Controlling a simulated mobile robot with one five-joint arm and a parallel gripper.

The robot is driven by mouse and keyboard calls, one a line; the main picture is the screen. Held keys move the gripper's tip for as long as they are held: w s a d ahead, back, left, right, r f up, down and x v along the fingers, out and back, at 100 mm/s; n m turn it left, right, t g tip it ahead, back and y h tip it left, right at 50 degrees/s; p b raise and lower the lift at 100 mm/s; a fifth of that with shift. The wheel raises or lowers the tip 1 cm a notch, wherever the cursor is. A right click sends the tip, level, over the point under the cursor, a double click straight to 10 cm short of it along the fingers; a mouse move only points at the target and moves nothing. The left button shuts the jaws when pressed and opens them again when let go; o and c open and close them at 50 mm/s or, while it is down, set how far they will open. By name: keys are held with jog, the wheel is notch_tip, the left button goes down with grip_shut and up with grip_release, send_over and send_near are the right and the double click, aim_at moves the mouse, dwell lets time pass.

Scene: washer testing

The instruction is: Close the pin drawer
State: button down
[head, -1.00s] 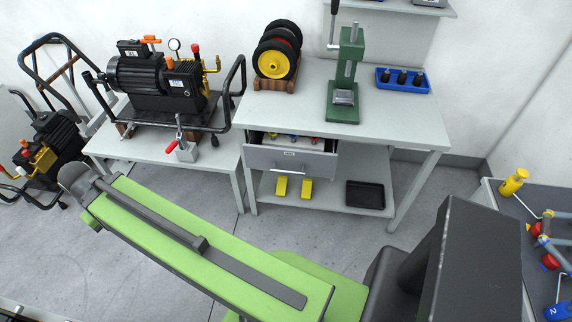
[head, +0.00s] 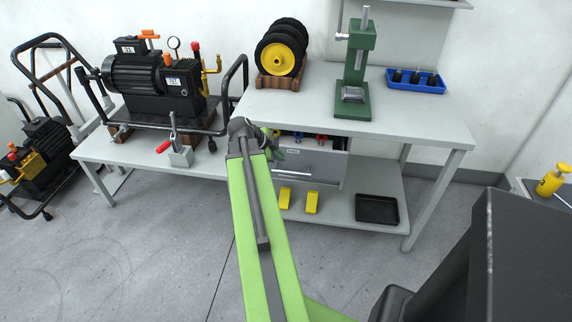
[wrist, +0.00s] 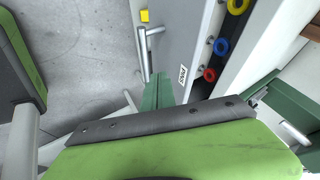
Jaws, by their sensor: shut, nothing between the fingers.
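The pin drawer (head: 312,167) is a grey drawer under the workbench top. It stands pulled out, with pins with coloured ring tops showing inside behind its front. The wrist view shows the drawer front (wrist: 180,32) close by, with its bar handle (wrist: 143,52), a small label and yellow, blue and red rings. My gripper (head: 277,152) is shut and empty at the left end of the drawer front, near its upper edge. My arm hides that corner, and I cannot tell whether the gripper touches the drawer.
The workbench (head: 420,122) carries a green press (head: 355,75), a blue tray (head: 416,86) and wheels on a wooden stand (head: 280,50). Yellow blocks (head: 312,202) and a black tray (head: 377,209) lie on its lower shelf. A pump (head: 150,78) stands on the table at left.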

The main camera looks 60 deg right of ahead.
jog(key=b, duration=0.7)
send_near(296, 168)
jog(key=x, duration=0.4)
jog(key=shift+s+d+f, duration=0.1)
jog(key=shift+d+f, duration=0.05)
jog(key=shift+f, duration=0.25)
jog(key=shift+r, duration=0.1)
jog(key=w+d, duration=0.1)
jog(key=d, duration=0.2)
jog(key=w+d, duration=0.1)
jog(key=d, duration=0.2)
jog(key=w+d, duration=0.1)
jog(key=d, duration=0.2)
jog(key=shift+d, duration=0.3)
jog(key=shift+a, duration=0.1)
